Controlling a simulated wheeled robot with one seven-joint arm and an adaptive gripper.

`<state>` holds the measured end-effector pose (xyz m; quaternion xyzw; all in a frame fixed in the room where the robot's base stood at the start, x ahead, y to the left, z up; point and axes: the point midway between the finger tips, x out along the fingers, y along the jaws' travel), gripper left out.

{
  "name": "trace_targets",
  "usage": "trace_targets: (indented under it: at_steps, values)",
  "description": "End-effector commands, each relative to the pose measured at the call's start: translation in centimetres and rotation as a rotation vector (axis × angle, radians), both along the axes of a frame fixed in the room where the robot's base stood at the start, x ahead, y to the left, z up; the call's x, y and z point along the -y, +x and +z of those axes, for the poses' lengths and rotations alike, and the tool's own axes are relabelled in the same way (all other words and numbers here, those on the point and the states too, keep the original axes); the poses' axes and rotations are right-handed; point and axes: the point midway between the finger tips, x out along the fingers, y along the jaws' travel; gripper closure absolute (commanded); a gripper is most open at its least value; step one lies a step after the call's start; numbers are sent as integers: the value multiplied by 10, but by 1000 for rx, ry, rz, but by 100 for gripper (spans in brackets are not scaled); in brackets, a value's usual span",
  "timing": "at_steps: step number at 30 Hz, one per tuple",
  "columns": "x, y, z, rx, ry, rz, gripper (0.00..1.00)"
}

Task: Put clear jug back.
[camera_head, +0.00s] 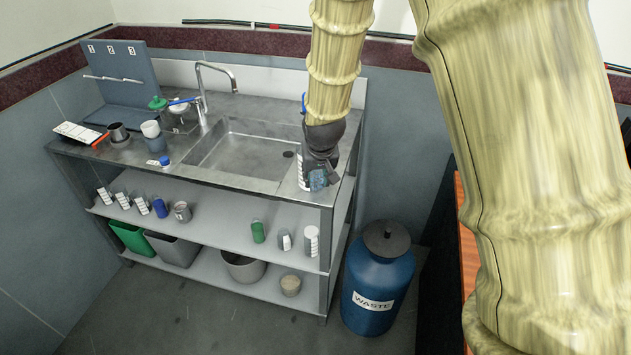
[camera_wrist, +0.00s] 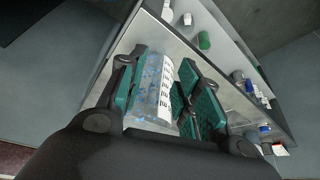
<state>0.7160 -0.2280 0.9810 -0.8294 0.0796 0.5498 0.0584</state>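The clear jug (camera_wrist: 153,88) shows in the wrist view as a see-through bluish vessel with a white marked label. It lies between the green pads of my gripper (camera_wrist: 158,95), with a pad close against each side. In the head view my gripper (camera_head: 318,178) is at the right end of the steel counter, beside the sink. The jug's white label (camera_head: 303,172) shows there just left of the fingers, and the rest of the jug is mostly hidden. I cannot tell whether its base touches the counter.
The sink (camera_head: 240,150) and tap (camera_head: 203,88) are left of my gripper. Cups and a numbered grey board (camera_head: 122,78) stand at the counter's left. Several bottles line the shelf (camera_head: 215,222) below. A blue waste drum (camera_head: 375,285) stands on the floor at right.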

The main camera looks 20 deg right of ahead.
Motion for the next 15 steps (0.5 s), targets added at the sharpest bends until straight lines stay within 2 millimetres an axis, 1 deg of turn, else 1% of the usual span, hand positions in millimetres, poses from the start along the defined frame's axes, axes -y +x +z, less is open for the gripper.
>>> trace_targets:
  at_steps: [9, 15]
  values:
    - [-3, -15, 36, 3, -1, 0, 66]
    - [-4, -22, 55, 2, 0, 0, 66]
